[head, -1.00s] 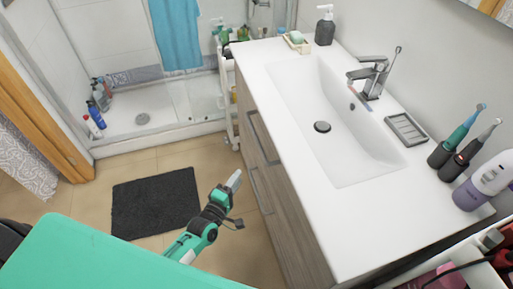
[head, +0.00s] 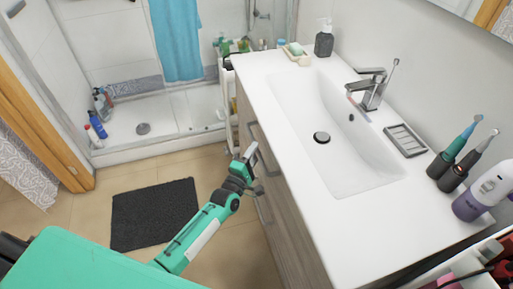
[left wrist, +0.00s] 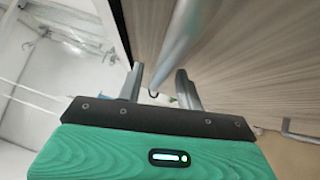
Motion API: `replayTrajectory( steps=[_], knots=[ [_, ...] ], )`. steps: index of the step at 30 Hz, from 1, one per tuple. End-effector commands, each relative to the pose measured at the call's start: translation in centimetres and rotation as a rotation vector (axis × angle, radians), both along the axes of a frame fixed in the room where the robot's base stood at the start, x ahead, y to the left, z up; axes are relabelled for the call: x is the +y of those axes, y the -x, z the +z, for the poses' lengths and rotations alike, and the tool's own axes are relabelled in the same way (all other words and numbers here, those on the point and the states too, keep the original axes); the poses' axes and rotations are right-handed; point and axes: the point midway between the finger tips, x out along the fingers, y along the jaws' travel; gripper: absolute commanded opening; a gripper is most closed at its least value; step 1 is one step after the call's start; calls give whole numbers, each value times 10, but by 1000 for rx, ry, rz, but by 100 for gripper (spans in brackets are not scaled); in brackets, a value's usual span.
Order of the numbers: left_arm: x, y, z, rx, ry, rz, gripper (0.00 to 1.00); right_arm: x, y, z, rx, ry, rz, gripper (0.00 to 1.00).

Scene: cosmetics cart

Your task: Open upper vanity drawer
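The wood-grain vanity (head: 290,215) stands under the white sink top, and its upper drawer front (left wrist: 240,40) fills much of the left wrist view. The upper drawer's grey bar handle (head: 262,143) runs along the front; in the left wrist view the bar (left wrist: 188,35) reaches down between the fingers. My left gripper (head: 251,153) is at this handle. Its fingers (left wrist: 159,80) are apart on either side of the bar, and contact cannot be told. The drawer looks closed. My right gripper is not in view.
A lower drawer handle (head: 263,206) sits below, close to my left wrist. A dark mat (head: 154,213) lies on the tiled floor left of the vanity. Toothbrushes, a soap dish (head: 406,140) and a dispenser (head: 324,40) stand on the top (head: 370,210).

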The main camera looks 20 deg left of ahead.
Motion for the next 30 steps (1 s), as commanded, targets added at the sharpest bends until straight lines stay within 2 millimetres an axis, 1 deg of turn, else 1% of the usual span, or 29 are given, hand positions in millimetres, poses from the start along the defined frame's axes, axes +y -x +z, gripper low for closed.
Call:
replayTrajectory(
  steps=[3,6,16,20,21,22,30],
  knots=[
    [-2,-12,2,0,1,0,36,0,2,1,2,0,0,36],
    [-3,-16,2,0,1,0,36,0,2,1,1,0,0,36],
    [-4,-18,2,0,1,0,36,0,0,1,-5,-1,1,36],
    [-4,-18,2,0,1,0,11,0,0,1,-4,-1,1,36],
    [-4,-18,2,0,1,0,3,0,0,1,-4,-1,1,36],
    [-4,-18,2,0,1,0,0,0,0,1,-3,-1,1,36],
    [-3,-18,2,1,0,0,0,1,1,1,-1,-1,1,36]
  ],
)
